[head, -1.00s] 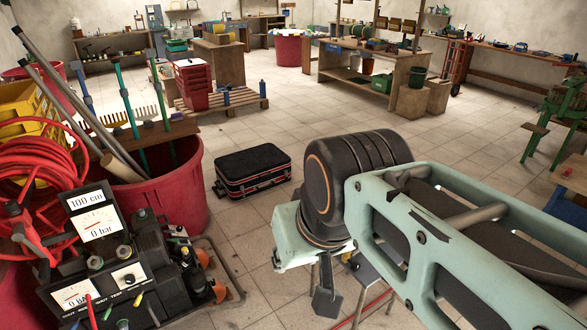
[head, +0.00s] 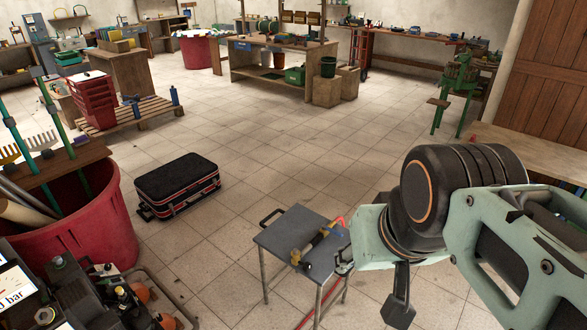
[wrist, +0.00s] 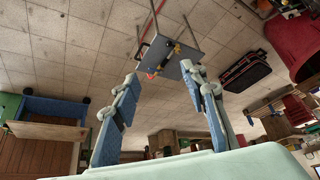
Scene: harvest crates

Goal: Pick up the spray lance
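A tool with a black and yellow body and a red end (head: 318,246) lies on a small grey table (head: 283,228) in the head view. It may be the spray lance, but it is too small to be sure. In the wrist view, the same tool (wrist: 172,56) shows on the tabletop, beyond and between my fingertips. My gripper (wrist: 160,72) is open and empty, with its two fingers spread wide and apart from the table. In the head view my arm covers the right edge of the table, and the gripper's fingers are not clear.
A black case (head: 178,184) lies on the floor left of the table. A red tub (head: 85,225) holding long-handled tools stands at the left, with a black gauge unit (head: 85,290) in front. A wooden bench (head: 530,150) is at the right. The tiled floor in the middle is clear.

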